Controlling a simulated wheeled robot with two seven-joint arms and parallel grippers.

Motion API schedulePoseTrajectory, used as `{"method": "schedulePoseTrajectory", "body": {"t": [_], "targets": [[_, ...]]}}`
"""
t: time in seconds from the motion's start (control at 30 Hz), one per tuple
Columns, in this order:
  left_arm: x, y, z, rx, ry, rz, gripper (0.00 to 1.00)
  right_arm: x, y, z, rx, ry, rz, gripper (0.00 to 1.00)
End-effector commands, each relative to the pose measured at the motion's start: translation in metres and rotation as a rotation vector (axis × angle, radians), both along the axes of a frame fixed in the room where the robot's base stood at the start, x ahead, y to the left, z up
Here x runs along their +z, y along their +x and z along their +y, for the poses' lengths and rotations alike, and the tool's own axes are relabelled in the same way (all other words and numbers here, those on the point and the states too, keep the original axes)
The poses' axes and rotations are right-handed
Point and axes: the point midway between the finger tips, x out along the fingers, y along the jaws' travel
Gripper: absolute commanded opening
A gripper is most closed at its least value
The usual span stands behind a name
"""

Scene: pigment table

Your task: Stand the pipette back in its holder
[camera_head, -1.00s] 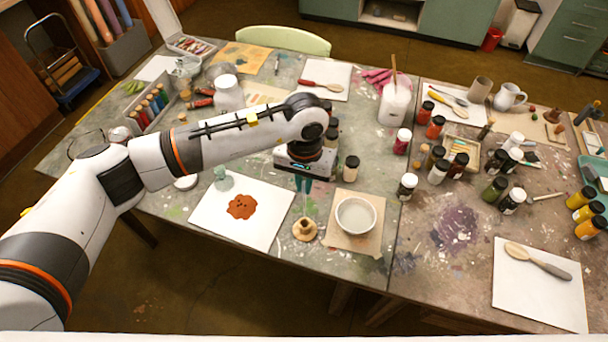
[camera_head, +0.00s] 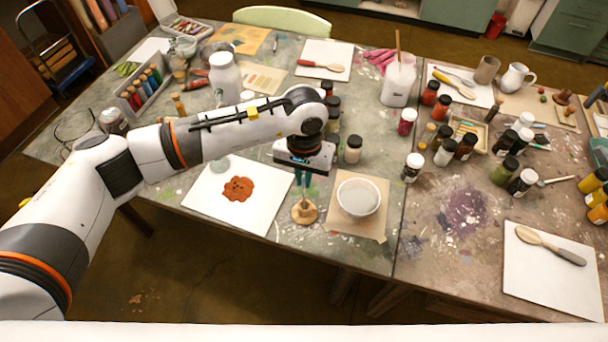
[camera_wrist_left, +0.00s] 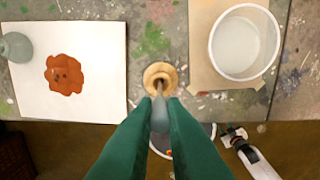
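My left gripper (camera_head: 303,180) is shut on the pipette (camera_head: 304,194), upright above the round wooden holder (camera_head: 304,213) near the table's front edge. In the left wrist view the green fingers (camera_wrist_left: 159,108) pinch the pipette's pale bulb (camera_wrist_left: 160,118). The thin shaft runs to the middle of the holder (camera_wrist_left: 160,70). The tip is at the holder's opening; I cannot tell how deep it sits.
A white bowl (camera_head: 358,197) on a tan sheet (camera_head: 345,220) stands close right of the holder. A white sheet with rust-red pigment (camera_head: 238,189) lies to the left. Jars stand behind the gripper, including a black-capped one (camera_head: 353,149). The table's front edge is close.

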Motion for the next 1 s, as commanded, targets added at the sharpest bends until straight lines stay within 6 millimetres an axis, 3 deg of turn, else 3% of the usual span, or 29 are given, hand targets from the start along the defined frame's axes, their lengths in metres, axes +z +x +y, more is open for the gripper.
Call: {"method": "schedulePoseTrajectory", "body": {"t": [0.27, 0.3, 0.43, 0.77, 1.0], "targets": [[0.000, 0.000, 0.000, 0.000, 0.000, 0.000, 0.08, 0.000, -0.001, -0.001, 0.001, -0.001, 0.001, 0.36], [0.000, 0.000, 0.000, 0.000, 0.000, 0.000, 0.17, 0.000, -0.001, -0.001, 0.001, -0.002, 0.001, 0.36], [0.000, 0.000, 0.000, 0.000, 0.000, 0.000, 0.36, 0.000, -0.001, -0.002, 0.001, -0.002, 0.002, 0.36], [0.003, 0.000, 0.000, 0.000, 0.000, -0.001, 0.36, -0.002, -0.001, -0.002, 0.001, -0.002, 0.002, 0.36], [0.040, 0.001, 0.000, -0.002, -0.002, -0.006, 0.36, -0.012, -0.001, -0.002, 0.001, -0.002, 0.003, 0.36]]}}
